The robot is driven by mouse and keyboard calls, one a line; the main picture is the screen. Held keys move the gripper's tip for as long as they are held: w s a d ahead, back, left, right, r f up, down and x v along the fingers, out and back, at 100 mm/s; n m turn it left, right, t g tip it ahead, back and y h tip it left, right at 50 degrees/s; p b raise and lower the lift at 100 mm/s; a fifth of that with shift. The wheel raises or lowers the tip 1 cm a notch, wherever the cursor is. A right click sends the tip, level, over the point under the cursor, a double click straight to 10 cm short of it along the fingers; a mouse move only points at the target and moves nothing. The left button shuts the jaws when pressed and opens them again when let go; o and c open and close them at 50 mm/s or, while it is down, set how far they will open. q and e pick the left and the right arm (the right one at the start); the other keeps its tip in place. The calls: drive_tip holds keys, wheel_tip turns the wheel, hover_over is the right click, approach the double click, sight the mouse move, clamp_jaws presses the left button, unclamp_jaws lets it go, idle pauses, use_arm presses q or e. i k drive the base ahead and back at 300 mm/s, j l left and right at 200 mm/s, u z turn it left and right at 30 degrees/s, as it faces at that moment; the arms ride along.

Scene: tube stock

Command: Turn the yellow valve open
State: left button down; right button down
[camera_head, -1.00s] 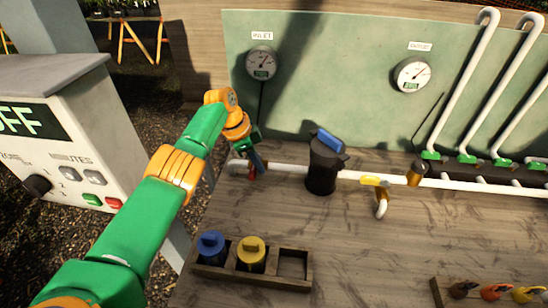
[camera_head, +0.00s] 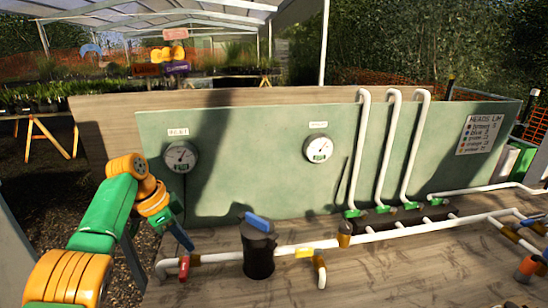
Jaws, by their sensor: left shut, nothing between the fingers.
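The yellow valve (camera_head: 304,253) sits on the white pipe right of the black canister, by a short branch that bends down toward the table. Its handle lies roughly level, along the main pipe. My left gripper (camera_head: 186,241) is shut and empty. It points down above the red valve (camera_head: 184,266) at the pipe's left end, well left of the yellow valve; I cannot tell whether it touches the red one. My right gripper is not in view.
The black canister (camera_head: 258,256) with a blue handle (camera_head: 257,222) on top stands between my left gripper and the yellow valve. Two gauges (camera_head: 180,157) (camera_head: 318,149) hang on the green panel (camera_head: 240,160). Tall white pipes (camera_head: 388,150) rise to the right. The wooden table (camera_head: 395,275) is clear in front.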

sight(306, 252)
drive_tip(key=k+l, duration=0.45)
drive_tip(key=k, duration=0.2)
drive_tip(key=k+l, duration=0.45)
drive_tip(key=k, duration=0.15)
